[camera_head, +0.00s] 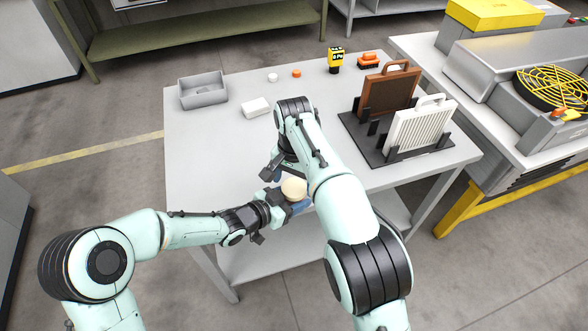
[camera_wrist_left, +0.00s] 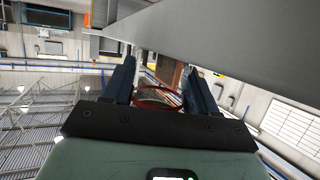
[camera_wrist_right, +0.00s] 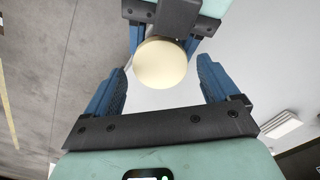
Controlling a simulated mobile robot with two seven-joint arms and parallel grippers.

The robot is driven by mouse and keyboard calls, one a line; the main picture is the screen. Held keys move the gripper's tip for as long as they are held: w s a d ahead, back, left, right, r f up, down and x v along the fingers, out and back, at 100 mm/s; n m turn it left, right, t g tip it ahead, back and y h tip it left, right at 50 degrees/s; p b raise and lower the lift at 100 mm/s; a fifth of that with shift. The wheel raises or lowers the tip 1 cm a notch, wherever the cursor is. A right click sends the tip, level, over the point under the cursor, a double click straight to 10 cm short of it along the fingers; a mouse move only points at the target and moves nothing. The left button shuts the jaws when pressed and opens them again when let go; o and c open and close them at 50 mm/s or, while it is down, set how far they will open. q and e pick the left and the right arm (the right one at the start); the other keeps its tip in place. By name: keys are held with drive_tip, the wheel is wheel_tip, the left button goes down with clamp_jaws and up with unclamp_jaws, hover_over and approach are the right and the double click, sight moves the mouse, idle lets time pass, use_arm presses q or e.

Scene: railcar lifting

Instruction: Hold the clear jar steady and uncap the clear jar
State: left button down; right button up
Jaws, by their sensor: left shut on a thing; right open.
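The clear jar's cream round lid (camera_head: 294,188) shows at the table's front edge in the head view; the jar body below it is mostly hidden by my grippers. In the right wrist view the lid (camera_wrist_right: 160,63) lies between and beyond the open fingers. My left gripper (camera_head: 291,205) is shut on the jar from the left; in its wrist view a clear round shape with a red rim (camera_wrist_left: 157,97) sits between its fingers (camera_wrist_left: 157,92). My right gripper (camera_head: 285,178) is open above the lid, its fingers (camera_wrist_right: 160,88) apart from it.
On the table (camera_head: 230,145) stand a grey bin (camera_head: 203,97), a white block (camera_head: 256,107), a white cap (camera_head: 272,77), an orange cap (camera_head: 296,73), a yellow device (camera_head: 335,60) and a black rack (camera_head: 375,148) with brown and white panels.

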drive_tip(key=shift+f, duration=0.75)
drive_tip(key=c, duration=1.1)
drive_tip(key=n, duration=0.2)
drive_tip(key=shift+n, duration=0.4)
drive_tip(key=shift+r, duration=0.2)
drive_tip(key=shift+r, duration=0.95)
